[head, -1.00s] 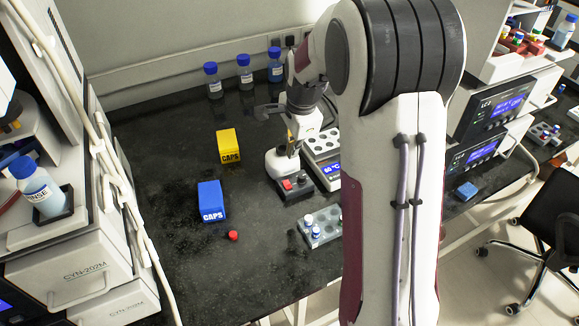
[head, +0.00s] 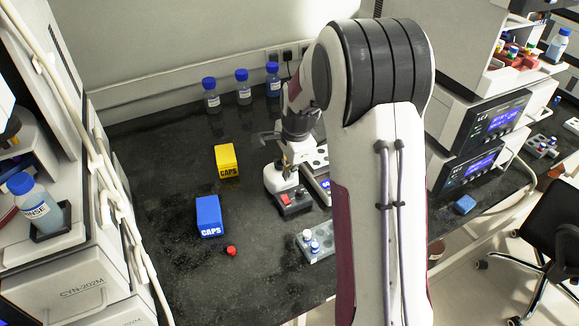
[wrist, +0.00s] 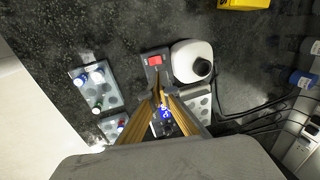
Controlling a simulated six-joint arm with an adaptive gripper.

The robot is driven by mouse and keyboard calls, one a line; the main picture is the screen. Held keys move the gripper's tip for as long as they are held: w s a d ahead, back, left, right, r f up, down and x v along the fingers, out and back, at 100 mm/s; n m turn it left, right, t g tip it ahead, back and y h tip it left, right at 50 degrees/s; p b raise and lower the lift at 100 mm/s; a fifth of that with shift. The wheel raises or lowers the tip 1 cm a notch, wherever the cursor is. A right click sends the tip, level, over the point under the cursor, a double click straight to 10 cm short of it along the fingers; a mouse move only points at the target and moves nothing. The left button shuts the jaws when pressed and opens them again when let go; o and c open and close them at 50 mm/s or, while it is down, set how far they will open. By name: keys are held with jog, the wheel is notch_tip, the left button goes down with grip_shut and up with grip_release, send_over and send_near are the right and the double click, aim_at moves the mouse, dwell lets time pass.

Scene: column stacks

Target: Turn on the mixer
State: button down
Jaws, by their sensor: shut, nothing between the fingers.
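The mixer is a white rounded unit (head: 276,180) with a black cup on top, in the middle of the bench. A dark box with a red switch (head: 285,198) adjoins its front. In the wrist view the mixer (wrist: 190,58) is above the fingers, with the red switch (wrist: 154,60) just left of it. My gripper (wrist: 158,92) is shut and empty. Its fingertips lie a little below the switch in that picture; I cannot tell their height above it. In the head view my gripper (head: 287,170) is over the mixer and partly covers it.
A heating block with a blue display (head: 324,184) stands close right of the mixer, partly hidden by my arm. A vial rack (head: 316,246) is in front. A yellow caps box (head: 227,160), a blue caps box (head: 209,216) and a red cap (head: 231,251) are left. Blue-capped bottles (head: 242,90) stand behind.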

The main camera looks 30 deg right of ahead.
send_over(286, 199)
jog(key=x, duration=0.2)
jog(key=s+x, duration=0.1)
jog(key=x, duration=0.4)
jog(key=shift+s+f, duration=0.25)
jog(key=shift+f, duration=0.25)
jog(key=shift+x, duration=0.85)
jog(key=shift+w+f, duration=0.3)
jog(key=shift+f, duration=0.05)
jog(key=shift+s, duration=0.8)
jog(key=shift+r, duration=0.2)
jog(key=v, duration=1.3)
jog(key=shift+r, duration=0.3)
jog(key=shift+s, duration=0.1)
